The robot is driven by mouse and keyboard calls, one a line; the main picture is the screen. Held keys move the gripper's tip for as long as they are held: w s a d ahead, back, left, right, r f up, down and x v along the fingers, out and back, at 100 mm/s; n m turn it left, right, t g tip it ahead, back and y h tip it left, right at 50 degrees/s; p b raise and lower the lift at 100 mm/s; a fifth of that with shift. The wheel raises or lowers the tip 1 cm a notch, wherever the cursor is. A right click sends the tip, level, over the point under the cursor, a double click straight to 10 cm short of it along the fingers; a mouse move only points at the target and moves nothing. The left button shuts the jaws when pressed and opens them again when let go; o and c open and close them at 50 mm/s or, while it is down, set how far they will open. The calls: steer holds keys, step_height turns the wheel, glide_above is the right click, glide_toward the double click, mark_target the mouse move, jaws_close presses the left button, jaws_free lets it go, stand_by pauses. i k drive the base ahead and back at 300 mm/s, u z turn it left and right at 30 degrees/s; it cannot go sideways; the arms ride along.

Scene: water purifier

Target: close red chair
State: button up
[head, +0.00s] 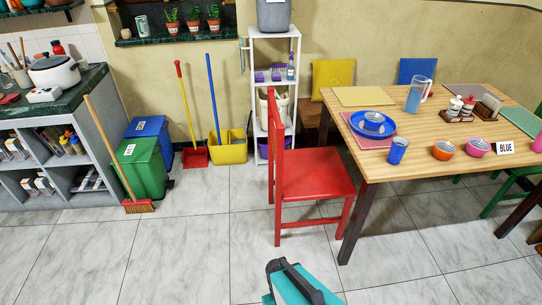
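The red chair (312,175) stands upright on the floor at the left end of the wooden table (420,165). Its tall back is on the left, seen nearly edge-on, and its seat extends right toward the table. The seat's right edge and front right leg are close to the near left table leg, with part of the seat out to the left of the tabletop. A teal and black part of my arm (292,284) shows at the bottom centre, in front of the chair and apart from it. I cannot make out my gripper's fingers.
Tiled floor (185,250) is open left of and in front of the chair. A white shelf (274,45) stands behind it. A yellow bucket (229,147), green bin (147,168) and broom (138,205) are to the left. Dishes, cups and a pitcher (417,94) stand on the table.

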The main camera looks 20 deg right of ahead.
mark_target(309, 172)
steer(key=z, duration=0.1)
steer(key=i, duration=0.75)
steer(key=z, duration=0.55)
steer(key=k, duration=0.15)
steer(key=u, duration=2.65)
steer(key=k, duration=0.95)
